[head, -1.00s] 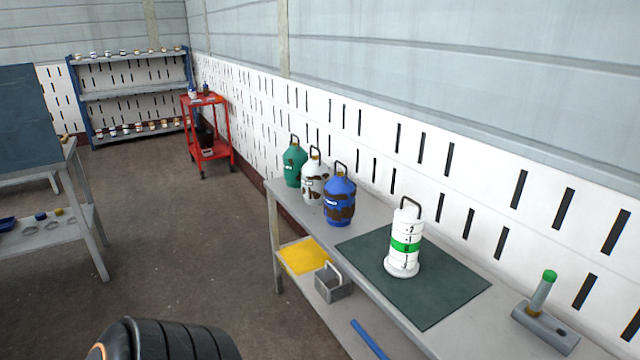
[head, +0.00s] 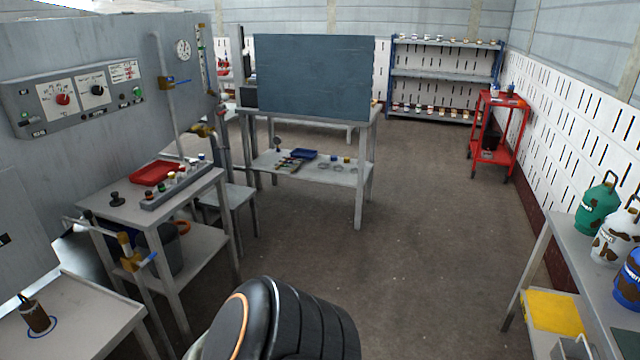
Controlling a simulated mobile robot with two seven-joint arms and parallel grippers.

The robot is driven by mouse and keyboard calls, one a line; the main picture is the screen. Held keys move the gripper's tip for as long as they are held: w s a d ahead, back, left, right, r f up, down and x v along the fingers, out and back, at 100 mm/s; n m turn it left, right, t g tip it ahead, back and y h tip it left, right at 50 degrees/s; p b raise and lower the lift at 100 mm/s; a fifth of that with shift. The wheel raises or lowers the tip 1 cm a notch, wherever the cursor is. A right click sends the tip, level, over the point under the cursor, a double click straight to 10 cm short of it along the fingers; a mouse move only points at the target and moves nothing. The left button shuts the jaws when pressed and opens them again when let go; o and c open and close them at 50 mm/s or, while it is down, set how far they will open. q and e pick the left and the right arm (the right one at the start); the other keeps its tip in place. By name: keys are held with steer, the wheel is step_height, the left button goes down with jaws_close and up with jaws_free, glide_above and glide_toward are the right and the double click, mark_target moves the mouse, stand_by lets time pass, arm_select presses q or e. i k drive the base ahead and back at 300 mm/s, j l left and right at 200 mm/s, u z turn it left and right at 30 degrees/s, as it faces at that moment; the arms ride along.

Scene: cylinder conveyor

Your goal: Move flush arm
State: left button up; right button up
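I cannot tell for sure which part is the flush arm. A thin grey vertical pipe (head: 163,115) with a blue-and-yellow fitting stands in front of the grey panel at the left. A brass valve (head: 203,131) sits on piping to its right. A brass fitting with a blue handle (head: 131,252) is on a bar lower down, at the left bench. A black ribbed link of my arm shows at the bottom centre. Neither of my grippers is in view, and nothing held shows.
A control panel (head: 85,95) has knobs and buttons. The left bench (head: 120,210) bears a red tray (head: 155,172). A table (head: 345,180) with a dark board stands behind. A red cart (head: 497,130) and green canister (head: 597,212) are right. The middle floor is clear.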

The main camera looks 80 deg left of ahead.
mark_target(123, 237)
steer(key=u, duration=4.05)
steer(key=i+l+u, duration=0.15)
steer(key=u, duration=0.3)
steer(key=i+l+u, duration=0.2)
steer(key=u, duration=0.3)
steer(key=i+l+u, duration=0.1)
steer(key=l, duration=0.15)
steer(key=i+l+u, duration=0.15)
steer(key=l, duration=0.15)
steer(key=l+u, duration=0.1)
steer(key=l, duration=0.2)
steer(key=i+l, duration=0.1)
steer(key=l, duration=0.2)
steer(key=i+l+u, duration=0.1)
steer(key=l, duration=0.2)
steer(key=i+l, duration=0.1)
steer(key=l, duration=0.2)
